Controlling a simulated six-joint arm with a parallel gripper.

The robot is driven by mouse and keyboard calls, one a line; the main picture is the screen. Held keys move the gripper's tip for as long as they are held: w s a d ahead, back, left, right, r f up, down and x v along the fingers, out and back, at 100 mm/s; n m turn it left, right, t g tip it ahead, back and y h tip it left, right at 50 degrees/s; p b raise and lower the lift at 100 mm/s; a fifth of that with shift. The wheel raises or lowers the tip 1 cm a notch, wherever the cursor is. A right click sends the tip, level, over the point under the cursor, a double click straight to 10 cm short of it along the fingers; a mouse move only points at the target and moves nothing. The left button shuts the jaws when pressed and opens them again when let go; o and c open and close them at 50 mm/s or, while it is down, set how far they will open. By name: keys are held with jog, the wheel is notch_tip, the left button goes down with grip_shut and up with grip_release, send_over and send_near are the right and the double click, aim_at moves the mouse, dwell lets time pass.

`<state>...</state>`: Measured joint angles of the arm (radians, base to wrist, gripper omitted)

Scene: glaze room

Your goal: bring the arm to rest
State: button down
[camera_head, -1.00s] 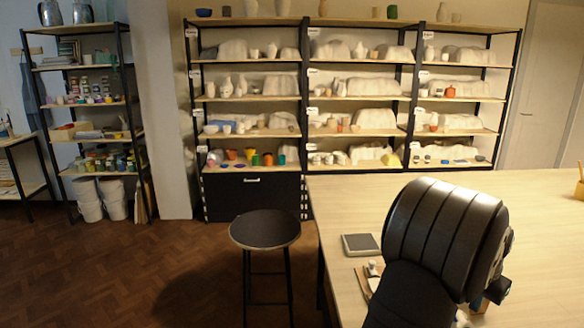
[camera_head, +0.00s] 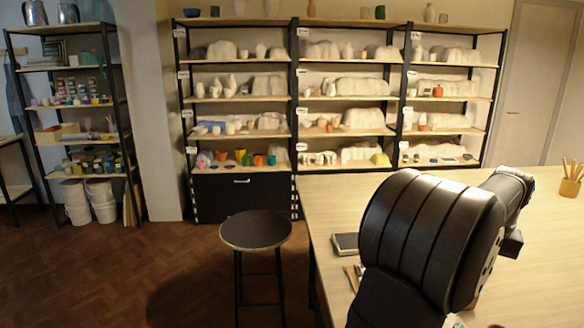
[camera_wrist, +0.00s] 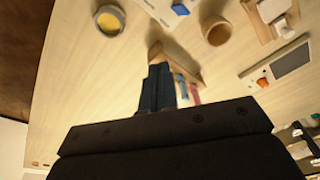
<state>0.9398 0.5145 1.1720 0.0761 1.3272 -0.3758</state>
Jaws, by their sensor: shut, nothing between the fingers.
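My arm (camera_head: 425,240) rises in the right foreground of the head view, bent over the pale wooden table (camera_head: 325,195). Its far end extends to the right above the tabletop. My gripper (camera_wrist: 158,70) shows in the wrist view with its dark fingers together and nothing between them. It is above the table, apart from the things there as far as I can tell. In the head view I cannot make out the fingers.
In the wrist view, a yellow-filled round bowl (camera_wrist: 110,20), a brown cup (camera_wrist: 215,29), a wooden piece (camera_wrist: 178,62) and a grey flat device (camera_wrist: 291,62) lie around the fingers. A cup of sticks (camera_head: 570,187) stands far right; a stool (camera_head: 256,231) stands left.

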notch_tip(320, 180, up, 6)
jog(key=s+a+n+y, duration=0.1)
jog(key=s+n, duration=0.1)
jog(key=n, duration=0.4)
jog(key=shift+t+y, duration=0.3)
jog(key=shift+f, duration=0.1)
jog(key=c, duration=1.6)
grip_release()
jog(key=shift+s+a, duration=0.2)
jog(key=o, duration=1.6)
jog(key=s+a+r+g+h, duration=0.2)
jog(key=s+a+r, duration=0.1)
jog(key=s+a, duration=0.3)
jog(key=shift+s+r+n, duration=0.3)
jog(key=shift+s+r, duration=0.05)
notch_tip(320, 180, down, 10)
jog(key=shift+s+d+r, duration=0.15)
jog(key=shift+s+d, duration=0.2)
jog(key=shift+s, duration=0.05)
jog(key=shift+r, duration=0.1)
